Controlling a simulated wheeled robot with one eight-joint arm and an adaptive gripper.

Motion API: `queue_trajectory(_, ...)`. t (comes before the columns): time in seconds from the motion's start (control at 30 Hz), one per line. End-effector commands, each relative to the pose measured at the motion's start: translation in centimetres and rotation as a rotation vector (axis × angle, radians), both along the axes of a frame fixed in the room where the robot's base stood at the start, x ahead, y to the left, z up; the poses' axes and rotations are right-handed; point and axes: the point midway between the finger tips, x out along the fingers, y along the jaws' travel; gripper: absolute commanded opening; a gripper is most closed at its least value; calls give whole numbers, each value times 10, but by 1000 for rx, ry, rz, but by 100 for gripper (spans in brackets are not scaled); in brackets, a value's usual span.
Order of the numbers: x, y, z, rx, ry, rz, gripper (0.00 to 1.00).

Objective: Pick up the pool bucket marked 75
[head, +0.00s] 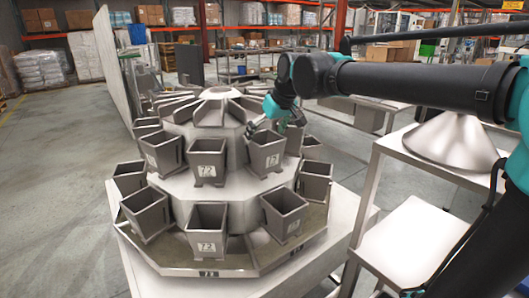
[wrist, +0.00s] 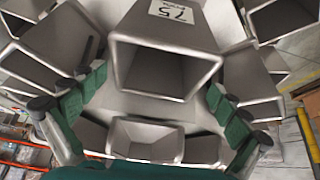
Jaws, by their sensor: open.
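The pool bucket marked 75 is a grey, square, tapered metal bucket (wrist: 165,30). In the wrist view its open mouth faces me and its white label shows at the top. In the head view it appears to be the upper-tier bucket (head: 266,148) right of centre, its label small there. My gripper (head: 276,117) is just above and behind that bucket. In the wrist view my open gripper (wrist: 160,88) has one green finger pad on each side of the bucket's mouth. I see gaps between the pads and the bucket, and nothing is held.
Similar buckets crowd the round weigher, including one marked 72 (head: 164,152) to the left and another below (head: 207,228). In the wrist view neighbouring buckets (wrist: 250,80) stand close to both fingers. A metal table (head: 410,245) with a cone stands at right.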

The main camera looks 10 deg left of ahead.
Motion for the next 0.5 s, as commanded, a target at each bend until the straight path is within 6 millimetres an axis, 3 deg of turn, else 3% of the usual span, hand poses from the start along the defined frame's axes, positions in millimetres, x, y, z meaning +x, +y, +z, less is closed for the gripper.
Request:
queue_trajectory(0.17,4,4,-9,0,0,0,100)
queue_trajectory(0.5,19,19,-46,0,0,1,100)
